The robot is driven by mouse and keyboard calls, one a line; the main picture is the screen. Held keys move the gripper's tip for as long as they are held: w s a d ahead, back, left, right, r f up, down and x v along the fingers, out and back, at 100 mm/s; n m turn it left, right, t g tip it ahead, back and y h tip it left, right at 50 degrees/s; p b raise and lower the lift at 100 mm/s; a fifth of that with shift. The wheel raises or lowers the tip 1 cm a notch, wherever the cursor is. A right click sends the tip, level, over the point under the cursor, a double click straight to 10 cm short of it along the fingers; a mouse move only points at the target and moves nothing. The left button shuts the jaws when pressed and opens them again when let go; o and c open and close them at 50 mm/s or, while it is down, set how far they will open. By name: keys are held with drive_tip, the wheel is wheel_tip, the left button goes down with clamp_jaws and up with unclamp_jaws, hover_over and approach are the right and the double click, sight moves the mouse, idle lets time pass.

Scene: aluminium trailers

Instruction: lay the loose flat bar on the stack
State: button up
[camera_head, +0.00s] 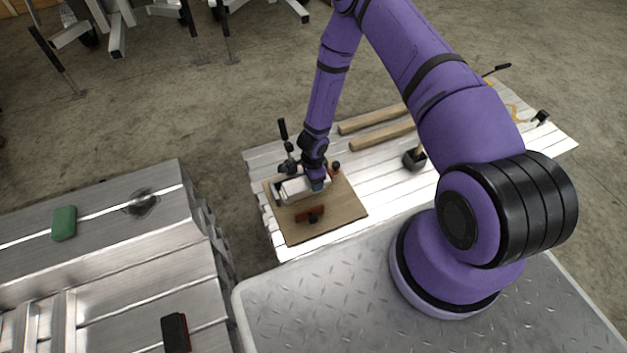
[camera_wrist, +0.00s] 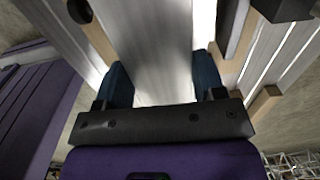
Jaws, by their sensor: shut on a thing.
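A pale flat metal bar (camera_wrist: 155,45) lies between the two blue fingers of my gripper (camera_wrist: 162,82) in the wrist view. The gripper is shut on it and the bar runs away from the palm. In the head view my gripper (camera_head: 318,185) is low over a wooden board (camera_head: 345,214). Pale metal (camera_head: 300,190) shows beside the fingers there. I cannot tell the held bar from the stack in that view, nor whether the bar touches anything below.
A black upright clamp handle (camera_head: 283,130) stands behind the gripper. A red and black tool (camera_head: 311,214) lies on the board. Two wooden strips (camera_head: 375,118) and a dark pot-like object (camera_head: 414,159) are to the right on the slatted metal bed (camera_head: 376,170). A metal trailer (camera_head: 115,265) stands left.

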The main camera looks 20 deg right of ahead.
drive_tip(key=shift+w+f, duration=1.45)
drive_tip(key=shift+f, duration=0.25)
drive_tip(key=shift+d+f, duration=0.1)
drive_tip(key=shift+f, duration=1.3)
drive_tip(key=o, duration=1.3)
wheel_tip(320, 180, up, 11)
drive_tip(key=shift+f, duration=0.15)
